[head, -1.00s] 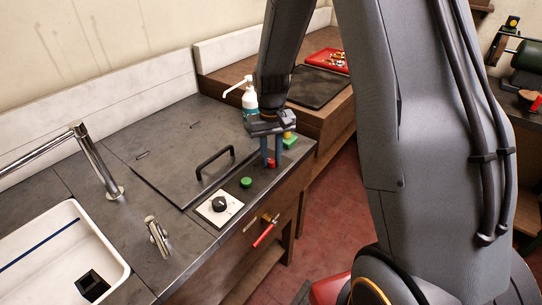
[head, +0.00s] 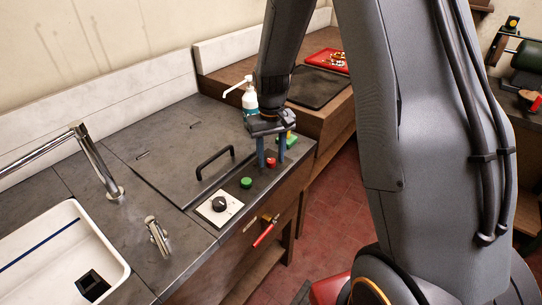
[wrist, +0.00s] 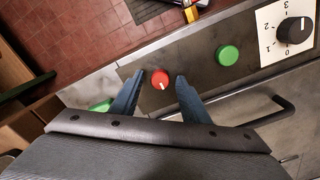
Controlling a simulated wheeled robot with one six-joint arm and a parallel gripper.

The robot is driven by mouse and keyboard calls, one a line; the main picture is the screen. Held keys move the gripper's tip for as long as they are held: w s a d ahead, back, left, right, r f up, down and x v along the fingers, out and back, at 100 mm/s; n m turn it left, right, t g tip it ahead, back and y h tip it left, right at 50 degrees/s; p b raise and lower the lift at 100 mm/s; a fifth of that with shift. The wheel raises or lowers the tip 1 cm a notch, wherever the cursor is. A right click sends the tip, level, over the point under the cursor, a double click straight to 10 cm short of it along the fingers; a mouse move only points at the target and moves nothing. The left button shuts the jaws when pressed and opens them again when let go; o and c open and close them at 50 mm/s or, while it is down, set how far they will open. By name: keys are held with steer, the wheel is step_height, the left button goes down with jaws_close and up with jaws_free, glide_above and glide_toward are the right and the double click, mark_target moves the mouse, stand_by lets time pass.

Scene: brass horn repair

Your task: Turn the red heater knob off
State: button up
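The red knob (head: 271,162) sits on the dark front strip of the counter. In the wrist view the red knob (wrist: 160,79) is round, with a short pale mark tilted a little from straight up-down in the picture. My gripper (head: 271,163) points down over it, with one blue finger on each side. In the wrist view my gripper (wrist: 155,88) is open, with a visible gap between each fingertip and the knob. Nothing is held.
A green button (head: 246,182) and a black dial (head: 219,204) on a white numbered plate lie along the strip. A black handle (head: 214,160) rises from the lid behind. A pump bottle (head: 249,97) and a green-yellow item (head: 288,140) stand close to my gripper.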

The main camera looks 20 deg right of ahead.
mark_target(271, 160)
steer(key=shift+r+b, duration=1.1)
steer(key=shift+r, duration=2.8)
steer(key=shift+s, duration=0.1)
steer(key=s+f+t+b, duration=0.1)
steer(key=s+f+b, duration=0.1)
steer(key=s, duration=1.5)
steer(key=shift+s+f+m, duration=0.15)
steer(key=shift+f+m, duration=0.15)
steer(key=shift+f, duration=0.1)
